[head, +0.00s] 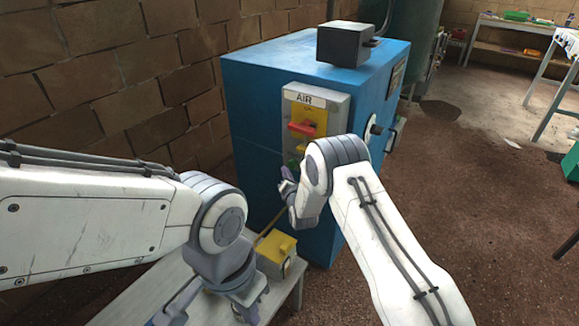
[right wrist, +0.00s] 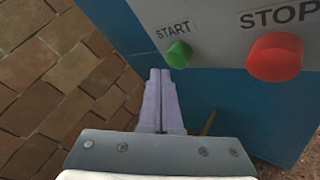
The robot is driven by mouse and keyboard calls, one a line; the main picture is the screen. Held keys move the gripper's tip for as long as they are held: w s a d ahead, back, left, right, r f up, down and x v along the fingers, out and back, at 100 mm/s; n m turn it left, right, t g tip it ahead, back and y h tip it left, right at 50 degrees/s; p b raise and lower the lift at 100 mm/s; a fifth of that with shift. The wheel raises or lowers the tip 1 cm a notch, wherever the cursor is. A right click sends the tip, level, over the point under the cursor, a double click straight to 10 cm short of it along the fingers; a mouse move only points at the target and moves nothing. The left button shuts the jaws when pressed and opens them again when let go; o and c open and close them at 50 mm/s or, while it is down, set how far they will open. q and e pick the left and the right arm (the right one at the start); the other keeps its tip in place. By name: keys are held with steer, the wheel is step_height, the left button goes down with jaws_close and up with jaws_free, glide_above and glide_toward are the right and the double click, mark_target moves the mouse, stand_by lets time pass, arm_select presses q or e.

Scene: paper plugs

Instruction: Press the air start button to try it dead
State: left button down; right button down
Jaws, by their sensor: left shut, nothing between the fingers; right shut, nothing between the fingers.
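The grey AIR panel (head: 335,105) is on the front of a blue cabinet (head: 262,95). It bears a yellow plate with a red handle (head: 302,129). In the right wrist view the green START button (right wrist: 179,55) sits left of the larger red STOP button (right wrist: 274,57). My right gripper (head: 286,184) is shut and empty in front of the cabinet; my own arm hides much of the lower panel. Its fingertips (right wrist: 160,72) appear just left of and below the START button; contact cannot be told. My left gripper (head: 246,302) is shut and empty, low over the bench.
A small box with a yellow top (head: 277,250) stands on a low pale bench (head: 293,285) beside my left gripper. A dark grey box (head: 343,42) sits on the cabinet. A brick wall (head: 110,80) is at left. Open floor (head: 480,200) lies at right, with tables beyond.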

steer(key=shift+s+a+p, duration=0.3)
steer(key=shift+s+a, duration=0.45)
steer(key=shift+s, duration=0.3)
steer(key=shift+s+a+p, duration=0.3)
steer(key=shift+s+a, duration=0.4)
steer(key=shift+s, duration=0.3)
